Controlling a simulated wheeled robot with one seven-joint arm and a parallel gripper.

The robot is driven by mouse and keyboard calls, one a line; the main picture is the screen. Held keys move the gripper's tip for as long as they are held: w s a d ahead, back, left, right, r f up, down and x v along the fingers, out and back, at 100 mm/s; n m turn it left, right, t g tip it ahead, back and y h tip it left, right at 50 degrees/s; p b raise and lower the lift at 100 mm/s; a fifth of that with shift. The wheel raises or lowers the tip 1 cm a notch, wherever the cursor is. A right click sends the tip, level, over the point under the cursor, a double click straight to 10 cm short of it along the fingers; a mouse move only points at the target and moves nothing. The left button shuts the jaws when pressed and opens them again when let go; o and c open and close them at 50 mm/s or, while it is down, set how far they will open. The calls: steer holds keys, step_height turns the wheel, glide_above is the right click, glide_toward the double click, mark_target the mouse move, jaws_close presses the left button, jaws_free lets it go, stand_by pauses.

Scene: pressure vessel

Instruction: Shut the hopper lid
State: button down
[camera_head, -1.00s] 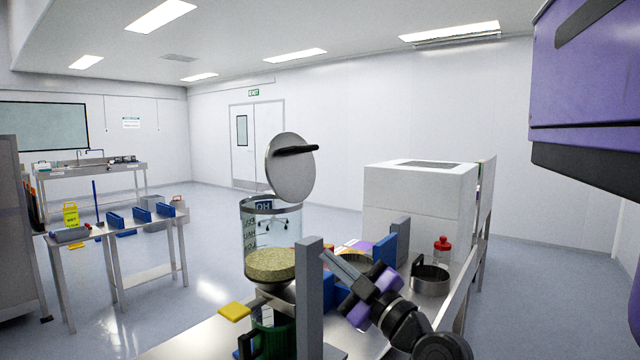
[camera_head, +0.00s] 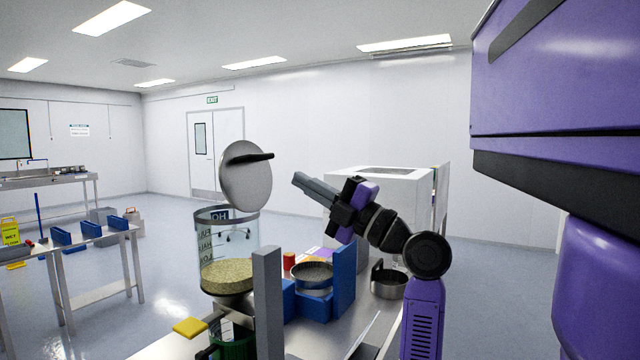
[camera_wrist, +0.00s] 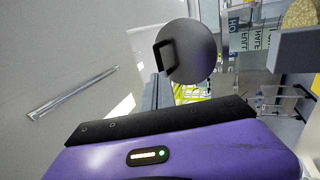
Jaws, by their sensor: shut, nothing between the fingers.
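The hopper lid (camera_head: 245,180) is a round grey disc with a black bar handle (camera_head: 250,158). It stands raised, nearly upright, above the rim of the clear hopper (camera_head: 228,240), which holds tan granules (camera_head: 228,275). My gripper (camera_head: 297,182) is shut and empty, to the right of the lid and apart from it, at about the height of the lid's lower half. In the wrist view the lid (camera_wrist: 192,50) shows face-on with its handle at left; the hopper is partly seen at upper right.
A grey upright post (camera_head: 267,305) stands in front of the hopper. A yellow paddle (camera_head: 189,327) juts out at its lower left. A blue holder with a sieve (camera_head: 313,276), a steel pot (camera_head: 387,283) and a white box (camera_head: 385,190) are to the right. Air above the hopper is free.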

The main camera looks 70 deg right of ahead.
mark_target(264, 158)
steer(key=p+x, duration=0.2)
steer(key=x, duration=0.5)
steer(key=shift+r+p, duration=0.1)
steer(key=shift+p, duration=0.3)
steer(key=shift+w+d, duration=0.15)
steer(key=shift+w, duration=0.35)
steer(key=shift+r, duration=0.15)
